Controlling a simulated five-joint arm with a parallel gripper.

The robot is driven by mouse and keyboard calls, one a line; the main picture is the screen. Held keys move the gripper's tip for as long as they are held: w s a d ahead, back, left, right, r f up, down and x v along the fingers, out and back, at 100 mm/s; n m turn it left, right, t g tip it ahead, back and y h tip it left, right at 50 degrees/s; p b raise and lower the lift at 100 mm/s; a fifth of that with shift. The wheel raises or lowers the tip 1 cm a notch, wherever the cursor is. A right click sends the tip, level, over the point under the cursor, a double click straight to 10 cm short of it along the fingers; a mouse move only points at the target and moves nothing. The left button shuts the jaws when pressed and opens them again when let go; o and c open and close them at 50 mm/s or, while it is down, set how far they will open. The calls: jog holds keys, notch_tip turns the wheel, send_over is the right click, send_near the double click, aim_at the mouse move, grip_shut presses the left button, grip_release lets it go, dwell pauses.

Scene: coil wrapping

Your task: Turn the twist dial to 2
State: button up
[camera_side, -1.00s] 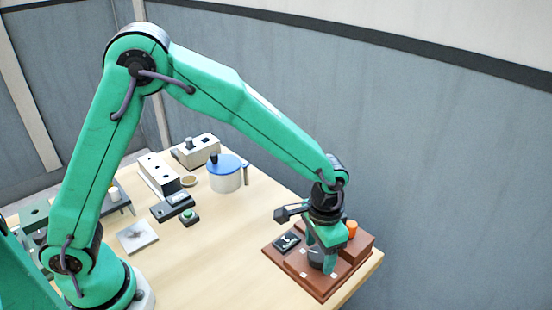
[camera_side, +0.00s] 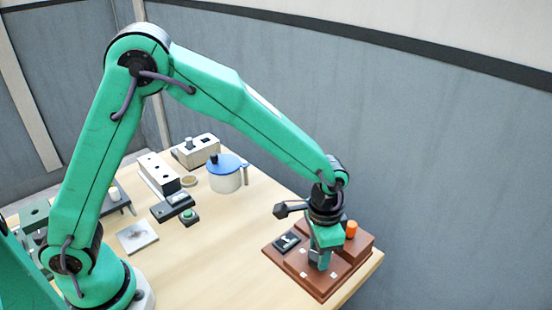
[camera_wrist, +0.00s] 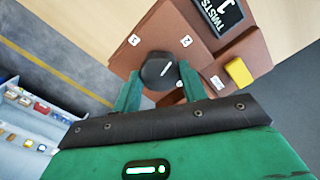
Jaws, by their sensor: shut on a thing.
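The twist dial (camera_wrist: 158,70) is a dark, many-sided knob on a brown box (camera_side: 318,284). In the wrist view, a short white mark on its top slants to the upper right, toward a small white label (camera_wrist: 186,41) that seems to read 2. Another label (camera_wrist: 133,40) lies to the upper left. My gripper (camera_wrist: 160,88) is shut on the dial, with one green finger on each side. In the side view my gripper (camera_side: 321,262) points down onto the box and hides most of the dial.
A dark display (camera_wrist: 222,14) marked TWISTS seems to show 1. An orange-yellow knob (camera_wrist: 238,72) stands on the box near my gripper; it also shows in the side view (camera_side: 351,229). A blue-lidded jug (camera_side: 226,180) and several small fixtures stand farther back. The middle of the table is clear.

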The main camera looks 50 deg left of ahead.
jog(key=shift+m, duration=1.4)
jog(key=o, duration=1)
jog(key=shift+c, duration=0.2)
jog(key=shift+r, duration=3.95)
